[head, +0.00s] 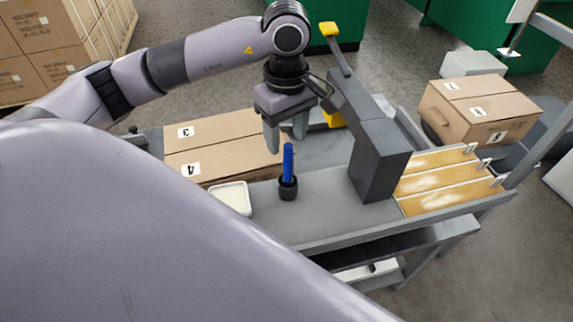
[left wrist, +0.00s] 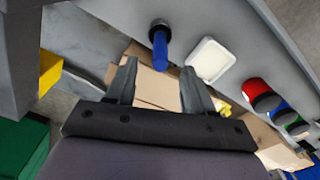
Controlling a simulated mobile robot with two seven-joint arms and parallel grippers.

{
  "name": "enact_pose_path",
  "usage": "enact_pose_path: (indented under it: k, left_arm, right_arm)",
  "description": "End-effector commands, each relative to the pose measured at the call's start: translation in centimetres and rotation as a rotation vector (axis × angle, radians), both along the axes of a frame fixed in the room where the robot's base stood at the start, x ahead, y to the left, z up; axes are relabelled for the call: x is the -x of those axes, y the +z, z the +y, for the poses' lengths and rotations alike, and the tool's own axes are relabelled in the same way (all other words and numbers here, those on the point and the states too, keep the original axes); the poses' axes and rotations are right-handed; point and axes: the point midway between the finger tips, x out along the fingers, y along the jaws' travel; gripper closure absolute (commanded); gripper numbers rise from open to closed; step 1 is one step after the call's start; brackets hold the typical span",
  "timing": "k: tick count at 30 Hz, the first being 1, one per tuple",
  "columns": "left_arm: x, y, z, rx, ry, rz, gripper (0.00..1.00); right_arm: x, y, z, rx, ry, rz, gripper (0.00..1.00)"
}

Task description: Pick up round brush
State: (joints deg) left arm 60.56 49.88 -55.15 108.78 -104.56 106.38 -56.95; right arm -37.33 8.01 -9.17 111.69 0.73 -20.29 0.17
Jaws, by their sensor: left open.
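The round brush appears to be the blue handle (head: 288,160) standing upright in a small dark cup (head: 288,190) on the grey bench. Its lower end is hidden in the cup. The blue handle also shows in the left wrist view (left wrist: 160,50), just beyond the fingertips. My left gripper (head: 287,142) is open and empty, pointing down close above the handle. In the left wrist view its two fingers (left wrist: 159,68) are spread wide, with the handle roughly in line with the gap. I cannot tell whether they touch it. My right gripper is not in view.
A dark grey upright machine (head: 378,150) stands right of the cup. A white tray (head: 231,198) is close on its left. Cardboard boxes (head: 222,135) lie behind the tray. Wooden rows (head: 445,180) fill the bench's right end. Coloured cylinders, one red (left wrist: 256,89), show in the left wrist view.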

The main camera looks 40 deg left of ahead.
Motion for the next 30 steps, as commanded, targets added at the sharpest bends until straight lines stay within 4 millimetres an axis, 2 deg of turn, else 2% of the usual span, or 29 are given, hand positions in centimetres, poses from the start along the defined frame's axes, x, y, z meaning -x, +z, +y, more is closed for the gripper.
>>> enact_pose_path:
  k: [13,17,23,27,28,30]
  left_arm:
    - [0.1,-5.8,-0.3,0.001,0.002,0.003,0.47]
    - [0.1,-6.5,-0.4,0.002,0.0,0.002,0.47]
    - [0.1,-6.6,-0.4,0.002,0.0,0.001,0.47]
    - [0.1,-6.6,-0.4,0.003,0.0,0.001,0.93]
    - [0.1,-6.5,-0.4,0.003,0.0,0.001,1.0]
    - [0.1,-6.5,-0.4,0.003,0.0,0.001,1.0]
  right_arm:
    - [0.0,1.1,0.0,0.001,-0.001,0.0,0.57]
    - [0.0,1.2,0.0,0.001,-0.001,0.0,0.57]
    - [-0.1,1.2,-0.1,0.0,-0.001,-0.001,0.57]
    - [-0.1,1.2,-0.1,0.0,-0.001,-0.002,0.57]
    - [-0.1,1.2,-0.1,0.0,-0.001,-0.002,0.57]
    - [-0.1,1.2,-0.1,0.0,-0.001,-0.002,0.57]
